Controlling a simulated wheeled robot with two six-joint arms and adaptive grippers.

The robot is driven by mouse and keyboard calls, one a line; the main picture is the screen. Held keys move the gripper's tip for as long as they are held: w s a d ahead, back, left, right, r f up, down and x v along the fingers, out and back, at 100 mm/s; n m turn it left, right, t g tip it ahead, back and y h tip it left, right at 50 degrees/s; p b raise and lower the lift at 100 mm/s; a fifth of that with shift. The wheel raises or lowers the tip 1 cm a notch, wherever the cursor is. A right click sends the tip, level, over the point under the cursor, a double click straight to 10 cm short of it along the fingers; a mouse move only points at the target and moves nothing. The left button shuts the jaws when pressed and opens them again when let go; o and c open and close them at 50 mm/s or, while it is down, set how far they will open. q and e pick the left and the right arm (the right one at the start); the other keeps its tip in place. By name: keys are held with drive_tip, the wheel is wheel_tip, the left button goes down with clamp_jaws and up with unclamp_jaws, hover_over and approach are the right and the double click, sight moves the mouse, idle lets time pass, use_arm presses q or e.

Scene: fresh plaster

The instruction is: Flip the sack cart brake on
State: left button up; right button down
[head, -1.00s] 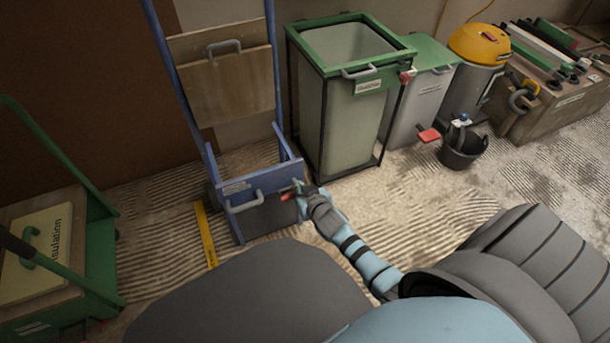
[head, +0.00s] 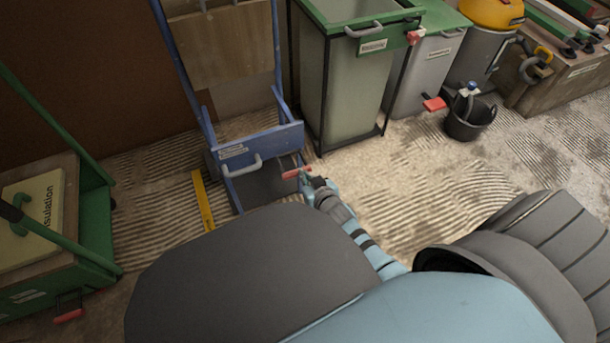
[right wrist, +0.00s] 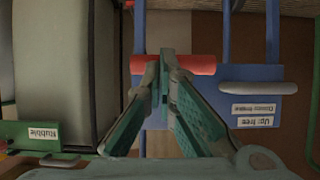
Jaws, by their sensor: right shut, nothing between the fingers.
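The blue sack cart (head: 277,141) stands upright in the middle of the head view, with a grey handle (head: 243,165) on its front crosspiece. Its red brake lever (head: 294,173) juts out at the lower right of the cart. In the right wrist view the red lever (right wrist: 200,65) lies across the picture beside the cart's blue panel (right wrist: 265,106). My right gripper (head: 306,183) is shut and empty, right at the lever. Its fingertips (right wrist: 164,62) overlap the lever in the wrist view; I cannot tell if they touch. My left gripper is not in view.
A green-rimmed rubble bin (head: 352,80) stands close right of the cart. Beyond it are a grey bin (head: 425,72) with a red pedal and a black bucket (head: 470,122). A green insulation trolley (head: 92,225) is at left. A yellow level (head: 203,200) lies left of the cart.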

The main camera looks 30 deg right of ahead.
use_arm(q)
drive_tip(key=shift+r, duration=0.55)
use_arm(e)
drive_tip(key=shift+f, duration=0.2)
drive_tip(key=v, duration=1.2)
